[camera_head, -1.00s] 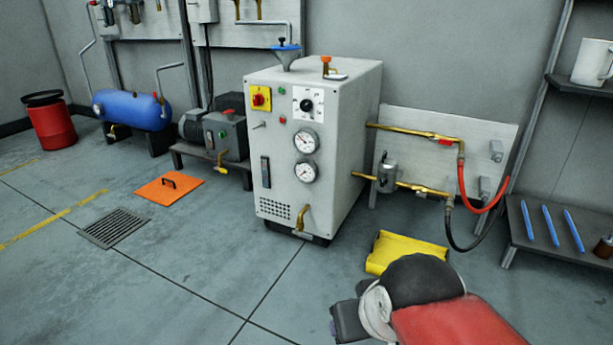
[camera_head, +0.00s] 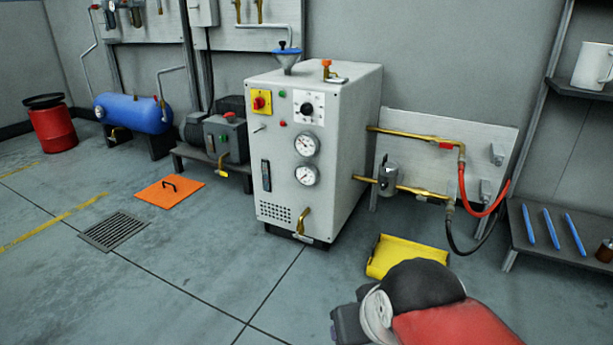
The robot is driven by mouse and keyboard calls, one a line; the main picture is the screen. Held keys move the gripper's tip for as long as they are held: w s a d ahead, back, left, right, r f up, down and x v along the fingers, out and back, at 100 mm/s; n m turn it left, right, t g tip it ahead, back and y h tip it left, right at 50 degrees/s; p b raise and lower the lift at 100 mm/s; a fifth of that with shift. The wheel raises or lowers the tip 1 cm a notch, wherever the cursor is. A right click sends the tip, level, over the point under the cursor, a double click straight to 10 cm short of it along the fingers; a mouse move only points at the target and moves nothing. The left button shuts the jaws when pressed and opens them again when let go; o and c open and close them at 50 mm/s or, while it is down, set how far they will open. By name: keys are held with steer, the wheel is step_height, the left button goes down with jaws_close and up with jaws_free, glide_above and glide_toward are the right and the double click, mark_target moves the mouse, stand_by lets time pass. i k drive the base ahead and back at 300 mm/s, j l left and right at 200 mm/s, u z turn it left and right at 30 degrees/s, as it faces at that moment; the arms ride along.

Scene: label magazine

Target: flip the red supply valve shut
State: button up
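The red supply valve appears to be the small red handle (camera_head: 446,145) on the upper brass pipe (camera_head: 405,133), right of the grey-white boiler cabinet (camera_head: 342,160). The handle looks in line with the pipe, but it is small and its exact angle is hard to tell. A red hose (camera_head: 478,210) hangs from the end of this pipe. My arm, with red and black links, is at the bottom right, well in front of and below the valve. My gripper (camera_head: 347,325) seems to be the dark part at the arm's left end; its fingers cannot be made out.
A yellow object (camera_head: 405,254) lies on the floor between my arm and the pipes. A lower brass pipe (camera_head: 408,188) carries a black hose (camera_head: 462,240). A shelf with blue rods (camera_head: 549,228) stands at right. The floor before the cabinet is clear.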

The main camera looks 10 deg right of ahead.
mark_target(443, 144)
steer(key=i+l+z, duration=0.1)
steer(key=l+z, duration=0.15)
steer(key=l, duration=0.15)
steer(key=i+l+z, duration=0.1)
steer(key=l+z, duration=0.15)
steer(key=i+l+z, duration=0.25)
steer(key=l, duration=0.2)
steer(key=k+l, duration=0.05)
steer(key=k, duration=0.05)
